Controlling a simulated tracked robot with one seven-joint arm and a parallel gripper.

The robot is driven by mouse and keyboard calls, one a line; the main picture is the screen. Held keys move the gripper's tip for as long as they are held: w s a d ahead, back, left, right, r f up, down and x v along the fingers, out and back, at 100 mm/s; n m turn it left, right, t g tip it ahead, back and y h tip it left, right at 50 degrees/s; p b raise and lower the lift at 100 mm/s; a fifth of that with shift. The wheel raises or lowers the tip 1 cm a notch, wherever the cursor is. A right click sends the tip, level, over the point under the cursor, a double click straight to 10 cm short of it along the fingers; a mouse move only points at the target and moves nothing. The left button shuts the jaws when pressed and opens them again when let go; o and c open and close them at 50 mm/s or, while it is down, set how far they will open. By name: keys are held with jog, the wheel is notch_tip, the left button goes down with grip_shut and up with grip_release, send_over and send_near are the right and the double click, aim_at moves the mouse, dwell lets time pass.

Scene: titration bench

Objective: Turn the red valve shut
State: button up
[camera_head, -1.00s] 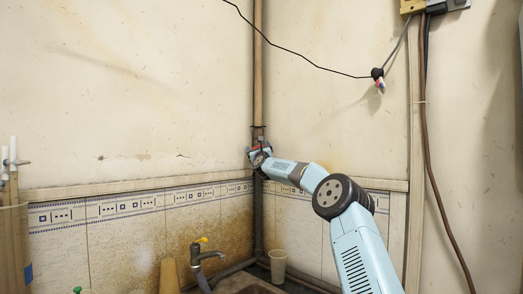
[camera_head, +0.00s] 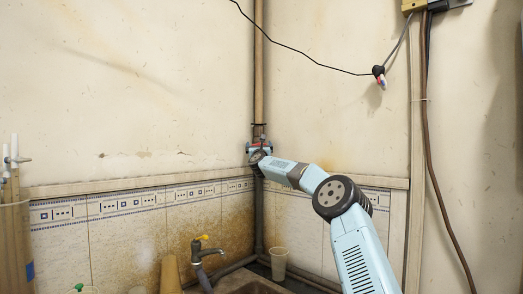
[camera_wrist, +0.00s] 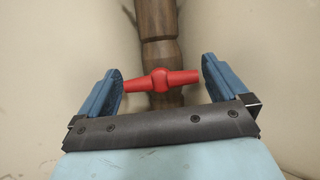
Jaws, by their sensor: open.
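The red valve (camera_wrist: 160,80) is a two-armed handle lying crosswise in front of a brown vertical pipe (camera_wrist: 157,25) in the wrist view. My gripper (camera_wrist: 161,76) is open, with one blue finger at each end of the handle. The handle's tips come close to the fingers; I cannot tell whether they touch. In the head view my gripper (camera_head: 260,147) is at the pipe (camera_head: 259,75) in the wall corner, and only small bits of red show there.
Below the valve are a tap (camera_head: 205,250) with a yellow handle, a sink (camera_head: 250,285) and a pale cup (camera_head: 279,263). A black cable (camera_head: 300,53) hangs across the wall above. Tubes (camera_head: 12,200) stand at the left edge.

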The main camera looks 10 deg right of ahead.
jog(key=v, duration=1.3)
jog(key=shift+s+f, duration=0.25)
jog(key=shift+s, duration=0.1)
jog(key=shift+a, duration=0.1)
jog(key=s+a+n+g+y, duration=0.2)
jog(key=s+a+n+y, duration=0.4)
jog(key=a+n, duration=0.5)
jog(key=s+a+f+n+g+y, duration=0.1)
jog(key=s+a+f+n+g, duration=0.15)
jog(key=s+n, duration=0.3)
jog(key=s+a+f+n+g+y, duration=0.1)
jog(key=s+f+n+g, duration=0.15)
jog(key=s+n, duration=0.3)
jog(key=s+d+f+n+g+h, duration=0.1)
jog(key=s+d+f+n+g, duration=0.2)
jog(key=s, duration=1.3)
jog(key=s+d+f+n+g+h, duration=0.2)
jog(key=s+d+f+n, duration=0.5)
jog(key=s, duration=0.9)
jog(key=s+d+f+n+g+h, duration=0.1)
jog(key=s+d+f+n+g, duration=0.3)
jog(key=s, duration=1.2)
jog(key=d+f+n, duration=0.1)
jog(key=d, duration=0.3)
jog(key=shift+g+h, duration=0.3)
jog(key=shift+h, duration=0.1)
jog(key=shift+f, duration=0.1)
